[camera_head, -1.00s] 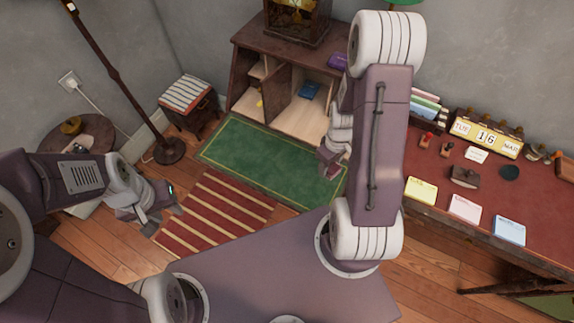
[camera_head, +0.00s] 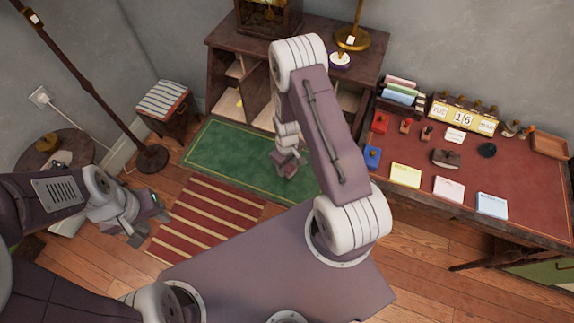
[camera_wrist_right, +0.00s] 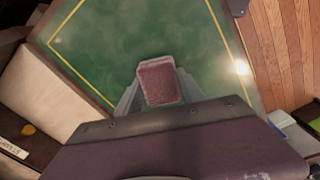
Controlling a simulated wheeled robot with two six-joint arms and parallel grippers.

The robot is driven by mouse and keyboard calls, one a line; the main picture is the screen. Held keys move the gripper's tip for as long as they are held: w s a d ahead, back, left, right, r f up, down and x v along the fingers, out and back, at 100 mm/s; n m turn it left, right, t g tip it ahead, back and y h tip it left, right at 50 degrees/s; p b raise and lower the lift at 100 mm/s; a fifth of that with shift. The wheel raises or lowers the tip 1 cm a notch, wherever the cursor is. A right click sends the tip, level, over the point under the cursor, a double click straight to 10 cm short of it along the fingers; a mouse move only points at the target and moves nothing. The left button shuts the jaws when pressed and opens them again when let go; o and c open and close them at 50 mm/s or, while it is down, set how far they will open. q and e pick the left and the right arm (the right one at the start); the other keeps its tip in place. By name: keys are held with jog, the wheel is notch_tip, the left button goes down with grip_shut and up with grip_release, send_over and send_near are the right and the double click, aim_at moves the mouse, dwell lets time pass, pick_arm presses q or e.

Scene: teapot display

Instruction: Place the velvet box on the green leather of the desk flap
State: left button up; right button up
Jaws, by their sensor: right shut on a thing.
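The velvet box (camera_wrist_right: 160,82) is a small dusky-red block with rounded corners, seen between my right fingers in the right wrist view. My right gripper (camera_head: 288,168) is shut on it, over the right part of the green leather. In the head view the box is hard to tell apart from the fingers. The green leather (camera_head: 215,147) of the desk flap has a thin gold border; it also fills much of the wrist view (camera_wrist_right: 90,50). I cannot tell whether the box touches it. My left gripper (camera_head: 148,228) is open and empty, left of the striped rug.
The cabinet (camera_head: 222,60) stands behind the flap, its compartments partly hidden by my right arm. A red-topped desk (camera_head: 520,185) with cards, stamps and a calendar (camera_head: 462,117) is at the right. A striped stool (camera_head: 162,101) and floor lamp (camera_head: 150,158) stand left. The visible leather is clear.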

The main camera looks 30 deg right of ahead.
jog(key=shift+s+f, duration=0.1)
jog(key=shift+f, duration=0.05)
jog(key=o, duration=1.4)
notch_tip(320, 180, up, 13)
jog(key=shift+f, duration=0.2)
notch_tip(320, 180, up, 5)
jog(key=m, duration=0.1)
send_over(287, 165)
jog(key=s+a, duration=0.2)
jog(key=s+a+r+m, duration=0.1)
jog(key=s, duration=0.1)
jog(key=s+a+r+m, duration=0.1)
jog(key=s+r, duration=0.1)
jog(key=s+a+r+t, duration=0.1)
jog(key=s+r, duration=0.1)
jog(key=shift+s+m, duration=0.4)
